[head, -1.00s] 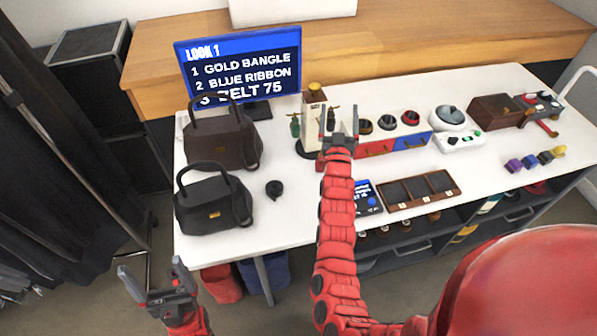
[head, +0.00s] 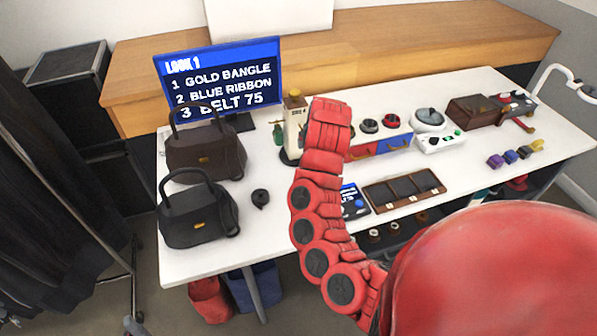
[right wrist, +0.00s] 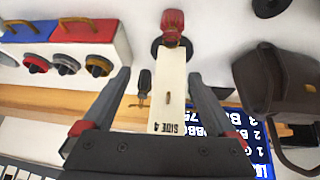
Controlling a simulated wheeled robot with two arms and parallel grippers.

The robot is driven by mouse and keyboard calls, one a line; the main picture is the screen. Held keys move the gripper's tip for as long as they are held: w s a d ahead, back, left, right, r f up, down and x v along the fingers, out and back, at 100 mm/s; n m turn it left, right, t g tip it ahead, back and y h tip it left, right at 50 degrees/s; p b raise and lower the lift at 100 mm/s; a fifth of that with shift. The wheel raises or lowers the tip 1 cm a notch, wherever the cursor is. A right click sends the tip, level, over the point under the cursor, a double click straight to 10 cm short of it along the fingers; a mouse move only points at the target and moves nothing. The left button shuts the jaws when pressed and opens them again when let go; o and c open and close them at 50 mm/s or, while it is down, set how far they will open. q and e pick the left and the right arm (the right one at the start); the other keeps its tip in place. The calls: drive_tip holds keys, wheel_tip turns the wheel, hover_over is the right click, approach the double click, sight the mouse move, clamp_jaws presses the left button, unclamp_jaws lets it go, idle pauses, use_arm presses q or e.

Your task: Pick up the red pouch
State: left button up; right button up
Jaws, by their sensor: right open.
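A small red pouch-like thing (right wrist: 172,28) shows in the right wrist view at the top, at the dark-based end of a white stand (right wrist: 167,105) lettered "SIDE". I cannot tell how it is held there. My right gripper (right wrist: 160,78) is open and empty, with the stand showing between its fingers and the red thing beyond the fingertips. In the head view the stand (head: 294,125) shows left of my right arm, which hides the right gripper and the red thing. My left gripper is out of view.
Two dark handbags (head: 206,150) (head: 199,216) and a black roll (head: 260,198) are left of the stand. A screen (head: 222,84) stands behind. A red-and-blue drawer box (head: 395,143) and a compartment tray (head: 403,190) are to the right. Red and blue bags (head: 210,300) (head: 253,287) are below the table.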

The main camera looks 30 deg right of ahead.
drive_tip(key=shift+g+y, duration=0.6)
drive_tip(key=shift+g, duration=0.2)
drive_tip(key=f+p, duration=0.1)
drive_tip(key=f, duration=0.2)
drive_tip(key=w+f, duration=0.1)
drive_tip(key=f, duration=0.2)
drive_tip(key=f+p, duration=0.1)
drive_tip(key=f, duration=0.2)
drive_tip(key=shift+w+a+f+p, duration=0.15)
drive_tip(key=shift+w+f+p, duration=0.1)
drive_tip(key=shift+f+p, duration=0.15)
drive_tip(key=shift+f, duration=0.45)
drive_tip(key=shift+w+f+p, duration=0.3)
drive_tip(key=shift+f, duration=0.35)
drive_tip(key=x, duration=0.3)
drive_tip(key=shift+a, duration=0.2)
drive_tip(key=shift+w+d+f, duration=0.15)
drive_tip(key=shift+w+f, duration=0.05)
drive_tip(key=shift+f, duration=0.2)
